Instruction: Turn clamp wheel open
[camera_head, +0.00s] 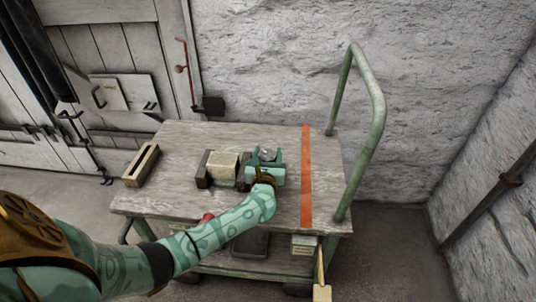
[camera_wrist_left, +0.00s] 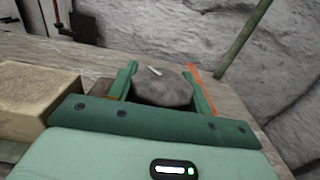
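The clamp wheel, a grey rounded knob (camera_wrist_left: 163,90), sits between the two green fingers of my left gripper (camera_wrist_left: 160,76) in the wrist view. The fingers are apart, one on each side of it. I cannot tell whether they press on it. In the head view my left gripper (camera_head: 266,157) is over the cart top, with the grey wheel partly hidden between its fingers. To its left a cream block (camera_head: 223,165) lies between dark clamp jaws (camera_head: 204,168). The block also shows at the left of the wrist view (camera_wrist_left: 38,98). My right gripper is in neither view.
The wooden cart top (camera_head: 178,150) has a green push handle (camera_head: 374,110) on the right and an orange stripe (camera_head: 306,180). A slotted wooden block (camera_head: 141,165) lies at the left edge. A rough white wall (camera_head: 270,60) stands behind. The back left top is clear.

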